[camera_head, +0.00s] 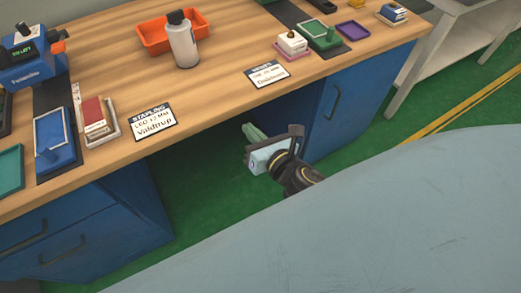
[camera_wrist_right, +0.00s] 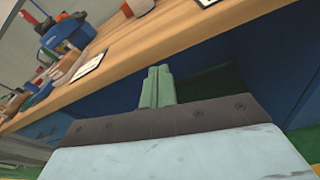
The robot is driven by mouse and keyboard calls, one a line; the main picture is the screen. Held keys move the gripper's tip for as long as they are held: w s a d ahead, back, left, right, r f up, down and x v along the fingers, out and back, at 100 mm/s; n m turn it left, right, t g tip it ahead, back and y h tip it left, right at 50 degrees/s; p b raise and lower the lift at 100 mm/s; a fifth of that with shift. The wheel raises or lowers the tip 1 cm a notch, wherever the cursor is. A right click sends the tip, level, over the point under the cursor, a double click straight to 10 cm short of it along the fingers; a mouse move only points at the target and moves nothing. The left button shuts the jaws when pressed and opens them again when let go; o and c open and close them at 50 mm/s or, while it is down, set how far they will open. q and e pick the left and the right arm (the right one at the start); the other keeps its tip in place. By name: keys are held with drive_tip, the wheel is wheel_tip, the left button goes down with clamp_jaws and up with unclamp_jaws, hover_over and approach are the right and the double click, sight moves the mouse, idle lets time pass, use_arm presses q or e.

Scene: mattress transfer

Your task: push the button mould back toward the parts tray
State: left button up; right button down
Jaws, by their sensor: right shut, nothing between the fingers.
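My right gripper (camera_head: 252,132) is in front of the bench's open knee space, below the worktop in the picture. Its pale green fingers are together and empty; they also show in the right wrist view (camera_wrist_right: 158,84). A blue block with a knob on a plate (camera_head: 55,140) lies at the left of the bench. A similar green one (camera_head: 323,37) lies at the back right. I cannot tell which, if either, is the button mould. An orange open tray (camera_head: 153,36) at the back may be the parts tray. My right gripper touches none of these. My left gripper is not in view.
Blue drawer units flank the knee space. A pale grey surface fills the lower right.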

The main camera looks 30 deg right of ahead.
wheel_tip(320, 180, down, 9)
drive_tip(key=s+d+m+g+p, duration=0.1)
drive_tip(key=m+g+p, duration=0.1)
drive_tip(key=m, duration=0.3)
drive_tip(key=shift+s+d+g, duration=0.2)
drive_tip(key=shift+s+g, duration=0.15)
drive_tip(key=shift+g, duration=0.05)
drive_tip(key=shift+m, duration=0.3)
